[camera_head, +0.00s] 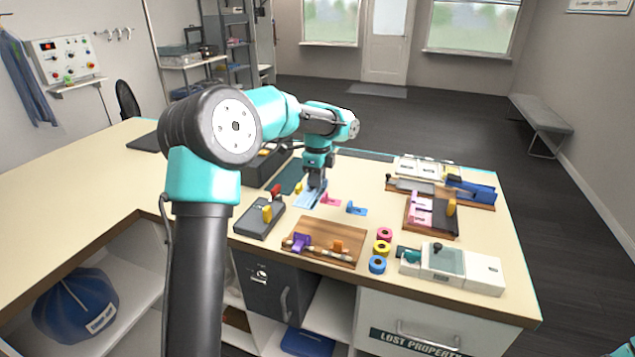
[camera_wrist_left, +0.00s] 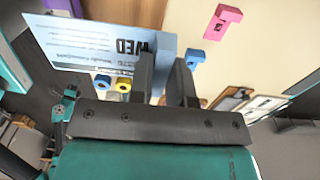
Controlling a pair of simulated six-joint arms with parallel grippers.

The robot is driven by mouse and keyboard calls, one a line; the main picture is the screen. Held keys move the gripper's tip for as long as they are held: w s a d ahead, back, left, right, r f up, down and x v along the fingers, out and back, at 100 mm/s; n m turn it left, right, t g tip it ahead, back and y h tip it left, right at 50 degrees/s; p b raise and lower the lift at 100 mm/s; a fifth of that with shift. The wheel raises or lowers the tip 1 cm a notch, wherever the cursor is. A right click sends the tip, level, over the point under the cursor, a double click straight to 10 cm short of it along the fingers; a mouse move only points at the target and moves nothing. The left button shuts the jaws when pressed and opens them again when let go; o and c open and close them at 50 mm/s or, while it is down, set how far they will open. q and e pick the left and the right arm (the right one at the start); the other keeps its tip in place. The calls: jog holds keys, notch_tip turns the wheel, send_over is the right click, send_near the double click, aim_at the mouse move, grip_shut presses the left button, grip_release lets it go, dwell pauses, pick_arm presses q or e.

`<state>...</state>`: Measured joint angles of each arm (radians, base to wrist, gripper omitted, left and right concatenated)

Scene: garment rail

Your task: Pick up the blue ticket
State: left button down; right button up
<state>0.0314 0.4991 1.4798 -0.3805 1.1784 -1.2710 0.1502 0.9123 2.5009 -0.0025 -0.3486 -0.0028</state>
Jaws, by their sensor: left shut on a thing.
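The blue ticket (camera_head: 308,199) is a flat light-blue card under my left gripper (camera_head: 317,186), over the worktop behind the wooden board. In the left wrist view the ticket (camera_wrist_left: 100,45) shows dark print reading "WED" and some smaller lines. My left gripper (camera_wrist_left: 167,75) is shut on the ticket near its printed end, and the card reaches out to the left of the fingers. I cannot tell whether the card touches the worktop. My right gripper is not in view.
A pink piece (camera_head: 331,199) and a small blue piece (camera_head: 357,209) lie just right of the ticket. A grey box with levers (camera_head: 258,220) is at the left, a wooden board (camera_head: 325,248) in front. Coloured rings (camera_head: 382,248) and a white device (camera_head: 452,268) stand at the right front.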

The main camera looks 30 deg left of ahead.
pick_arm(q)
jog(key=shift+r, duration=0.85)
